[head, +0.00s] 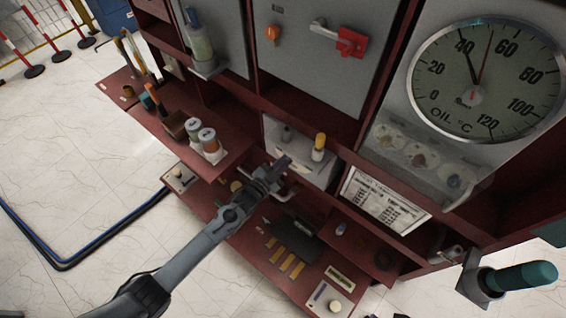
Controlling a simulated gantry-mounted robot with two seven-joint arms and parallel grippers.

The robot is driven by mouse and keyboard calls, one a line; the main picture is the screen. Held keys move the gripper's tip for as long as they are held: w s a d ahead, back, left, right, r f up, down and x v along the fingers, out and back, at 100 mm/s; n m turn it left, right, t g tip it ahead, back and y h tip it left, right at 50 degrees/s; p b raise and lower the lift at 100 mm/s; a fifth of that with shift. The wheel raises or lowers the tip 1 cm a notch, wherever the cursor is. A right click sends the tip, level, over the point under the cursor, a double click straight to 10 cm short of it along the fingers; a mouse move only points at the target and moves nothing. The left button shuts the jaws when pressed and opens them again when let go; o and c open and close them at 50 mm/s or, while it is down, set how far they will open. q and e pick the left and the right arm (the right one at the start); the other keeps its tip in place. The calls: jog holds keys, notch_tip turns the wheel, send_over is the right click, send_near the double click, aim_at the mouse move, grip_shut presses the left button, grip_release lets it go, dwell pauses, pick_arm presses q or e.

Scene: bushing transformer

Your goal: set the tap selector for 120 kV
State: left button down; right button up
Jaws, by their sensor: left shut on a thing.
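My left gripper (273,175) reaches in from the lower left to the front of the red-brown cabinet. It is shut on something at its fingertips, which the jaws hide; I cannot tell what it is. A pale curved bar (291,192) shows right beside the jaws. Just above is a grey box (301,161) with a grey knob (287,133) and a yellow-topped knob (318,147). A white plate with a printed table (384,200) is to the right; its text is too small to read. I cannot tell which part is the tap selector. My right gripper is not in view.
A large oil temperature dial (487,80) is at the upper right. An orange knob (273,33) and a red-based lever (350,42) are on the upper panel. White cans (207,140) stand on the left shelf. A teal handle (525,276) sticks out at lower right. Open floor lies left.

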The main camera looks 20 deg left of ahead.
pick_arm(q)
jog(key=shift+f, duration=0.1)
jog(key=c, duration=1.2)
grip_release()
jog(key=shift+w, duration=0.1)
jog(key=shift+o, duration=0.2)
jog(key=p+v, duration=0.1)
jog(key=v, duration=1)
jog(key=shift+p, duration=0.3)
